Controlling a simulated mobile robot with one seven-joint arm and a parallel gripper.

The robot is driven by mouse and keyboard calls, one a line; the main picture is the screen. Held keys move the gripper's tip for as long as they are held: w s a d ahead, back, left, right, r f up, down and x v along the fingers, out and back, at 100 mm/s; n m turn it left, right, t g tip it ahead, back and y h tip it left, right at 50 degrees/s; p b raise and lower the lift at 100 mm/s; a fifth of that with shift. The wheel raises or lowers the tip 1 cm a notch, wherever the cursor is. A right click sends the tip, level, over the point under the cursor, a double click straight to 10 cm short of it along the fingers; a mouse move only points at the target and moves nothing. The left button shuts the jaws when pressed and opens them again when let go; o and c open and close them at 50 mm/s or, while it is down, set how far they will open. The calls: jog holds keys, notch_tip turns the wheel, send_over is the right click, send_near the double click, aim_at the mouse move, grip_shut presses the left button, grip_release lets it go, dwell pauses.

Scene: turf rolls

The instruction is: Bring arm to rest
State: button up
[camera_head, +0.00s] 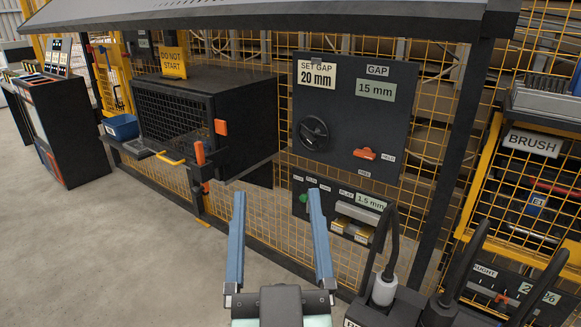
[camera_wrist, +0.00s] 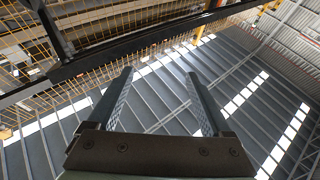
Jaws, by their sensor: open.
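My gripper (camera_head: 277,240) is at the bottom middle of the head view, with its two blue fingers wide apart and nothing between them. It is in front of the lower control panel and looks clear of it. In the wrist view my gripper (camera_wrist: 158,100) is also open and empty. Beyond its fingers are a ribbed grey surface with bright strips and, at the upper left, yellow mesh. The rest of my arm is mostly out of view.
A dark panel (camera_head: 351,120) with a knob shows "SET GAP 20 mm" and "GAP 15 mm". A black mesh cage (camera_head: 245,115) carries a "DO NOT START" sign (camera_head: 173,62). A blue bin (camera_head: 121,127) is at left. Black cables and a bottle (camera_head: 384,289) stand right of my gripper. Floor at left is clear.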

jog(key=s+r+t+p, duration=0.2)
jog(key=r+p, duration=0.8)
jog(key=r, duration=1.1)
jog(key=s+d+r+t+h+p, duration=0.1)
jog(key=r+p, duration=0.9)
jog(key=r, duration=1.2)
jog(key=s+t, duration=0.1)
jog(key=s, duration=0.1)
jog(key=shift+s+r+m+t+h+p, duration=0.2)
jog(key=shift+s+m+t+h+p, duration=0.1)
jog(key=shift+s+m+p, duration=0.1)
jog(key=shift+d, duration=0.1)
jog(key=shift+c, duration=0.3)
